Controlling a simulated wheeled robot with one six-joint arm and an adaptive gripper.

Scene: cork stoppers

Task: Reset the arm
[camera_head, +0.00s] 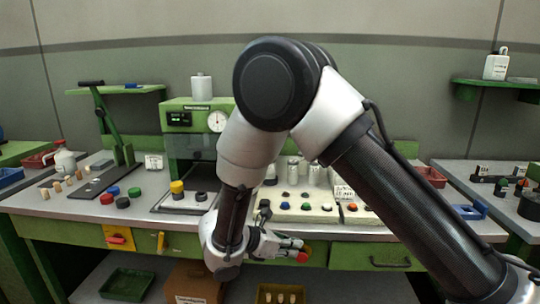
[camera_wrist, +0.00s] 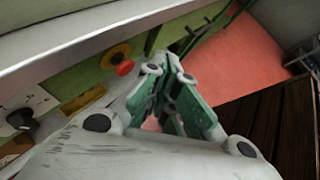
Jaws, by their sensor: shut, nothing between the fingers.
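My gripper (camera_head: 300,250) is in front of the workbench in the head view, just below the front edge of its top. It points to the right, beside a red knob (camera_head: 303,257) on the bench front. In the wrist view my gripper (camera_wrist: 178,72) shows its green-padded fingers drawn together with nothing held. The red knob (camera_wrist: 124,68) also shows there, left of the fingers. I cannot tell whether the fingers touch it. My arm rises from the lower right, bends high in the middle and hides part of the bench.
Below stand a green bin (camera_head: 127,284) and a cardboard box (camera_head: 195,283). A side bench (camera_head: 490,200) is at right.

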